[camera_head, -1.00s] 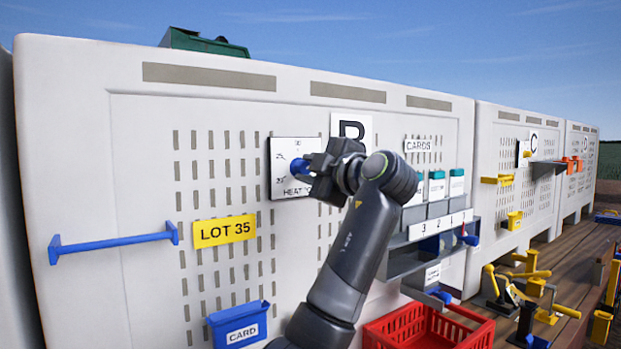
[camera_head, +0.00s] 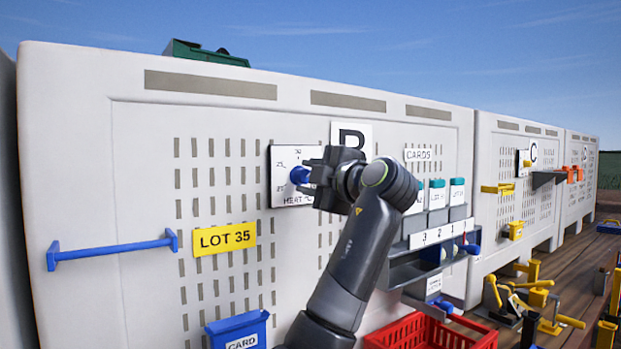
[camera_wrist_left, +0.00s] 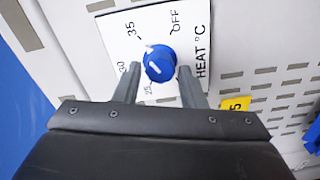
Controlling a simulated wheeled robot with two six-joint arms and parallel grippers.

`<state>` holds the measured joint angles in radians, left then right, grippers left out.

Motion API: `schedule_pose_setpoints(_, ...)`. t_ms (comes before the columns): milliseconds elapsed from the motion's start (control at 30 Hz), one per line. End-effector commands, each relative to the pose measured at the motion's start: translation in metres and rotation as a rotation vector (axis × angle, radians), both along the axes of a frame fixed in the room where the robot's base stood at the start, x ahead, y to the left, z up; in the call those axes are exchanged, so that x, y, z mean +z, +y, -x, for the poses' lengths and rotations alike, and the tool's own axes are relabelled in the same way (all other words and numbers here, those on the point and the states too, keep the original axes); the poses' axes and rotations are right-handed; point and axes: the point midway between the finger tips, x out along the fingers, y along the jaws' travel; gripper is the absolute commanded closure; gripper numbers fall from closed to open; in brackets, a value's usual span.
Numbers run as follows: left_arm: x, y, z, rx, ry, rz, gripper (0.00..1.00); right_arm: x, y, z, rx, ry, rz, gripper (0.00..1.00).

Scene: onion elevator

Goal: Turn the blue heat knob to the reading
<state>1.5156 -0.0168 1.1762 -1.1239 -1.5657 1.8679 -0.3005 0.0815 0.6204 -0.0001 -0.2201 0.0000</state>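The blue heat knob (camera_head: 299,174) sits on a white dial plate (camera_head: 284,194) on the panel, partly hidden by my gripper in the head view. The wrist view shows the knob (camera_wrist_left: 159,64) whole, with marks 25, 30, 35 and OFF around it. Its white pointer line aims at the upper left there, roughly between 30 and 35, nearer 35. My left gripper (camera_wrist_left: 159,70) has one finger on each side of the knob. A gap shows at the left finger; the right finger is very close, contact unclear. The left gripper (camera_head: 312,178) also shows in the head view. My right gripper is out of view.
Card slots (camera_head: 438,232) are to the right. A red crate (camera_head: 425,333) stands below.

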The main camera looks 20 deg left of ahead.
Motion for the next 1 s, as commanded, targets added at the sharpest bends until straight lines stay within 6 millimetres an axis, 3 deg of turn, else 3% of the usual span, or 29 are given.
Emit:
schedule_pose_setpoints(100, 0.000, 0.000, 0.000, 0.000, 0.000, 0.000, 0.50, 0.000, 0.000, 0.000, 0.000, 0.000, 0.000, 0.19)
schedule_pose_setpoints(467, -0.002, -0.005, 0.004, -0.001, 0.000, -0.001, 0.50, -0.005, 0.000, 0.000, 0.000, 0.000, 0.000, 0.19)
schedule_pose_setpoints(633, -0.005, -0.028, 0.021, -0.005, -0.004, 0.000, 0.50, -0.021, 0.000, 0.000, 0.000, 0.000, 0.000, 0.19)
schedule_pose_setpoints(1000, -0.004, -0.100, 0.077, -0.005, -0.001, -0.001, 0.50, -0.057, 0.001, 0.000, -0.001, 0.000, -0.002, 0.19)
